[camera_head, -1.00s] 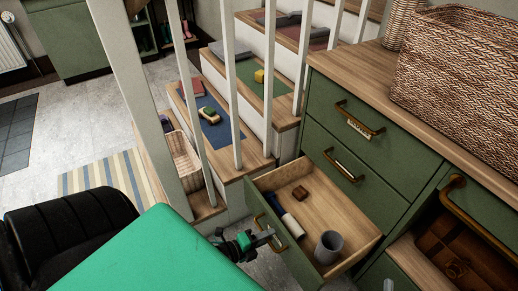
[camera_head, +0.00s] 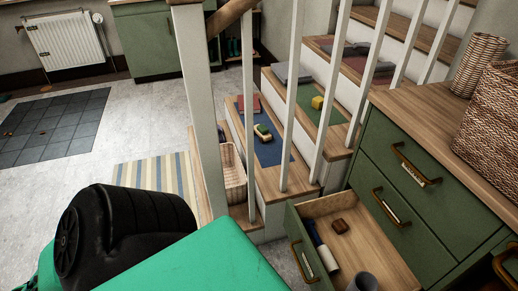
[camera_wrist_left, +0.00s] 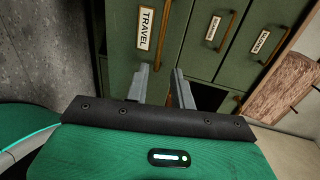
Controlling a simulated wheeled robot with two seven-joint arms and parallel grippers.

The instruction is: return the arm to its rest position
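My left arm (camera_head: 200,262), green with a black joint, crosses the bottom of the head view. Its gripper is out of that view. In the left wrist view my left gripper (camera_wrist_left: 162,86) shows two grey fingers apart with nothing held between them. They are in front of a green drawer front (camera_wrist_left: 122,55) labelled TRAVEL with a brass handle (camera_wrist_left: 163,27). Whether the fingers touch it I cannot tell. My right gripper is in neither view.
An open drawer (camera_head: 385,255) holds a brown block (camera_head: 340,226), a blue-and-white item (camera_head: 327,259) and a grey cup (camera_head: 362,283). A white-barred staircase railing (camera_head: 290,95) stands behind. The floor (camera_head: 120,125) at left is mostly clear.

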